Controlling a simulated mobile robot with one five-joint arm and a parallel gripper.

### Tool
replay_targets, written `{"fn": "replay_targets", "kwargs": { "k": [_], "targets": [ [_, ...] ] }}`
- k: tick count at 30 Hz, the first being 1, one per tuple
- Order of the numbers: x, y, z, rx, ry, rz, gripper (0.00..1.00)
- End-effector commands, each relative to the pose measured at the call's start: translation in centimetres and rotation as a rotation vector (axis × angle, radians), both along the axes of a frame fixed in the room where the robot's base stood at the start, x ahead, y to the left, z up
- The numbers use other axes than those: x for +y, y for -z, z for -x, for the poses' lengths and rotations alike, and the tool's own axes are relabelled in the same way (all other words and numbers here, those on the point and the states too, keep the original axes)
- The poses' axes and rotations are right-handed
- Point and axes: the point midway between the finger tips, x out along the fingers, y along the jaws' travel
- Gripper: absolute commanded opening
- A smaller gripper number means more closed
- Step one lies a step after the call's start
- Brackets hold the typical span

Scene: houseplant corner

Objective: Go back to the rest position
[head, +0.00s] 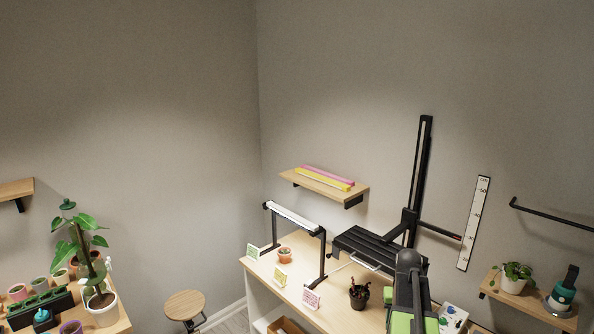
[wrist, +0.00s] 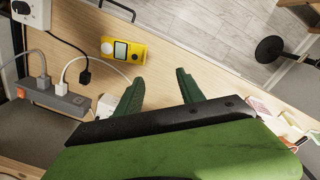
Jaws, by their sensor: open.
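My gripper (wrist: 160,77) shows in the wrist view. Its two green fingers stand apart, with nothing between them. Beyond them is the light wooden top (wrist: 165,45) of a desk or shelf, and a yellow meter (wrist: 124,50) with a display lies on it, ahead of the left finger and not touched. In the head view my grey and green arm (head: 408,290) rises at the bottom, over the right part of the wooden bench (head: 335,312). The fingers cannot be made out there.
A power strip (wrist: 55,95) with plugged cables lies left in the wrist view. A stool (head: 184,305) stands left.

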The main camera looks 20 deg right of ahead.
Motion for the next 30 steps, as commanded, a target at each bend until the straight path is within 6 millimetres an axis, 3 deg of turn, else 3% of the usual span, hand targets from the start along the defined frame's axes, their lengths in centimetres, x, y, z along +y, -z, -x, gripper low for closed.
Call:
{"fn": "replay_targets", "kwargs": {
  "k": [1, 3, 6, 9, 12, 15, 20, 26, 28, 30],
  "targets": [
    [4.7, 1.1, -1.7, -0.001, -0.064, -0.003, 0.46],
    [10.5, 1.8, -3.8, -0.003, -0.142, -0.006, 0.46],
    [19.1, 2.8, -5.5, -0.005, -0.255, -0.01, 0.46],
    [27.3, 3.8, -6.0, -0.005, -0.366, -0.016, 0.46],
    [34.0, 4.5, -5.6, -0.005, -0.458, -0.02, 0.46],
    [38.3, 4.9, -4.9, -0.004, -0.521, -0.023, 0.46],
    [40.4, 5.0, -4.5, -0.005, -0.556, -0.025, 0.46],
    [40.4, 4.9, -4.6, -0.005, -0.555, -0.026, 0.46],
    [40.3, 4.9, -4.6, -0.005, -0.555, -0.026, 0.38],
    [40.3, 4.9, -4.6, -0.005, -0.555, -0.026, 0.36]
  ]
}}
